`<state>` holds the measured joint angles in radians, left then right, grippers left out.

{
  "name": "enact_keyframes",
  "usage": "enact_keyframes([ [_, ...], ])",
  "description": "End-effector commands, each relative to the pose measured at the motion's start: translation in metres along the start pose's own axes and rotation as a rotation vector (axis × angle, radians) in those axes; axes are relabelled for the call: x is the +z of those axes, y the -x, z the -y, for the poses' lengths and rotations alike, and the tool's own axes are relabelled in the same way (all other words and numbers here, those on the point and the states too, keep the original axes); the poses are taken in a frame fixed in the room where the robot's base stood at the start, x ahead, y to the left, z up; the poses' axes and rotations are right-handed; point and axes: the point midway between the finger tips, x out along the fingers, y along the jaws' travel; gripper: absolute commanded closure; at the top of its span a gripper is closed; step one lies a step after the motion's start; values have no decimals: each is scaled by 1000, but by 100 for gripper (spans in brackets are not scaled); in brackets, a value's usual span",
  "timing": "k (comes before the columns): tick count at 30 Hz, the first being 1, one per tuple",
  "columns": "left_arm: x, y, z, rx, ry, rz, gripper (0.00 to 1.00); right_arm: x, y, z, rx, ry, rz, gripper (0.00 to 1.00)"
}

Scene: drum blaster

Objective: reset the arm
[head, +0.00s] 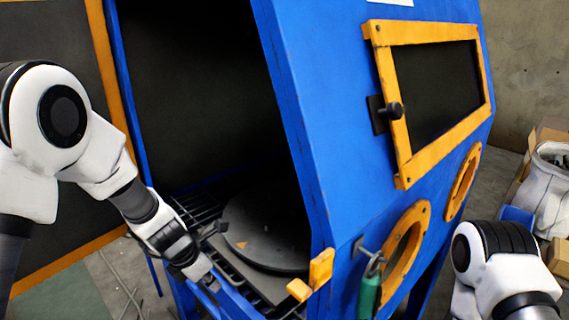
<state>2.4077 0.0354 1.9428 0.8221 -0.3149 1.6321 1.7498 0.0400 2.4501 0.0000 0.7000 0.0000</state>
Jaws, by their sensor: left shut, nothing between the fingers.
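My left gripper (207,277) is shut and empty. It points down and right at the lower front edge of the open doorway of a blue blasting cabinet (300,120). I cannot tell whether its fingertips touch the blue edge. Inside the doorway, a dark round turntable (268,232) sits on a slatted grate, right of the gripper. My right arm shows only as white and black links at the lower right; its gripper is out of the picture.
The open door (50,110) with an orange edge stands at the left. The cabinet front has an orange-framed window (440,90), orange round ports (405,250) and a green-handled tool (370,290) hanging below. Orange latch blocks (321,268) stick out near the doorway. A white sack (552,185) and boxes stand at right.

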Motion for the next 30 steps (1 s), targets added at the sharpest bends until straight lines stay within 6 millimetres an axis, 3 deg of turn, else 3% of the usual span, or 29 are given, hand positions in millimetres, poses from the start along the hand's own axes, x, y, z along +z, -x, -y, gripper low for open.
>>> enact_keyframes([
  [4, -70, -65, 35, -124, 35, -154, 100, 0, 0, 0, 0, 0, 0, 60],
  [8, -170, -110, 83, -230, -74, -351, 100, 0, 0, 0, 0, 0, 0, 60],
  [11, -250, -125, 117, -319, -358, -466, 100, 0, 0, 0, 0, 0, 0, 60],
  [13, -303, -128, 140, -407, -669, -503, 100, 0, 0, 0, 0, 0, 0, 60],
  [15, -341, -125, 160, -497, -1069, -470, 100, 0, 0, 0, 0, 0, 0, 60],
  [17, -352, -123, 168, -535, -1393, -399, 100, 0, 0, 0, 0, 0, 0, 60],
  [18, -350, -122, 169, -531, -1596, -344, 100, 0, 0, 0, 0, 0, 0, 60],
  [22, -328, -126, 163, -448, -2115, -212, 100, 0, 0, 0, 0, 0, 0, 60],
  [25, -316, -131, 155, -399, -2309, -191, 100, 0, 0, 0, 0, 0, 0, 60],
  [30, -316, -132, 154, -403, -2364, -187, 100, 0, 0, 0, 0, 0, 0, 60],
])
